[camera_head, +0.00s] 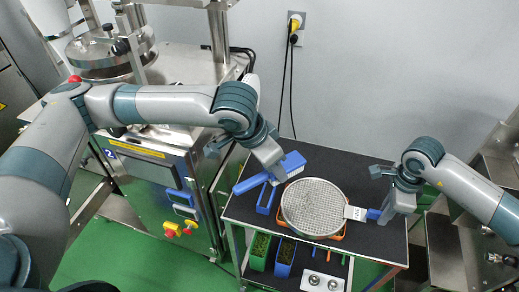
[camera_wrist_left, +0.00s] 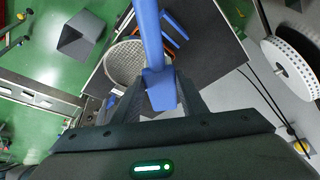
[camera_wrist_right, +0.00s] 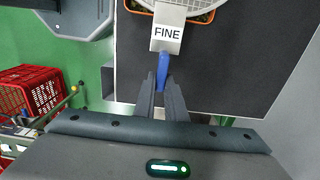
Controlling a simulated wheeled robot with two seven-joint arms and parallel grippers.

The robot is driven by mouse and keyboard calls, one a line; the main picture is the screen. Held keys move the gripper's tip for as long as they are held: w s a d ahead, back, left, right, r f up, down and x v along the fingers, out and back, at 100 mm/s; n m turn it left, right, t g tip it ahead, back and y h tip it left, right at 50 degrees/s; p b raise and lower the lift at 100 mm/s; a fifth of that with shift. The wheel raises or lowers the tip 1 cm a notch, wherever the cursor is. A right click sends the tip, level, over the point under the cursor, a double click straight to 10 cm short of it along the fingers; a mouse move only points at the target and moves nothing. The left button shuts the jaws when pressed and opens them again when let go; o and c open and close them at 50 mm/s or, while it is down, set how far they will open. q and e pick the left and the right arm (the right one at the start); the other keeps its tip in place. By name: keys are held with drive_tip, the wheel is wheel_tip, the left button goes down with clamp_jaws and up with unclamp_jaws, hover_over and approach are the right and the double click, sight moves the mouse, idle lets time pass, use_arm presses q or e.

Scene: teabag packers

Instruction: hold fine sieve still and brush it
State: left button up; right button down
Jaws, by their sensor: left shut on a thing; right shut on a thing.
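The fine sieve (camera_head: 314,205) is a round mesh with a metal rim, lying over an orange-rimmed tray on the black table. A white tag (camera_head: 355,213) reading FINE is on its right side, also clear in the right wrist view (camera_wrist_right: 167,32). My right gripper (camera_head: 380,215) is shut on the sieve's blue handle (camera_wrist_right: 162,72). My left gripper (camera_head: 277,173) is shut on a long blue brush (camera_head: 252,183) at the sieve's upper left. The brush (camera_wrist_left: 151,45) crosses beside the sieve (camera_wrist_left: 125,62) in the left wrist view. I cannot tell whether it touches the mesh; its bristles are not visible.
The black table (camera_head: 345,172) is clear behind the sieve. A green bin (camera_head: 259,248) and a blue bin (camera_head: 286,252) sit below the table's front edge. A steel machine (camera_head: 150,190) stands at the left.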

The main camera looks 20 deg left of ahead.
use_arm(q)
drive_tip(key=s+d+f+m+g, duration=0.1)
drive_tip(key=s+d+f+m, duration=0.1)
drive_tip(key=d+m, duration=0.3)
drive_tip(key=s+d+f+m+g+h, duration=0.1)
drive_tip(key=s+d+f+m+g, duration=0.1)
drive_tip(key=d+m, duration=0.3)
drive_tip(key=shift+s+d+g+h, duration=0.2)
drive_tip(key=shift+s+g+h, duration=0.1)
drive_tip(key=shift+s, duration=0.4)
drive_tip(key=shift+f, duration=0.2)
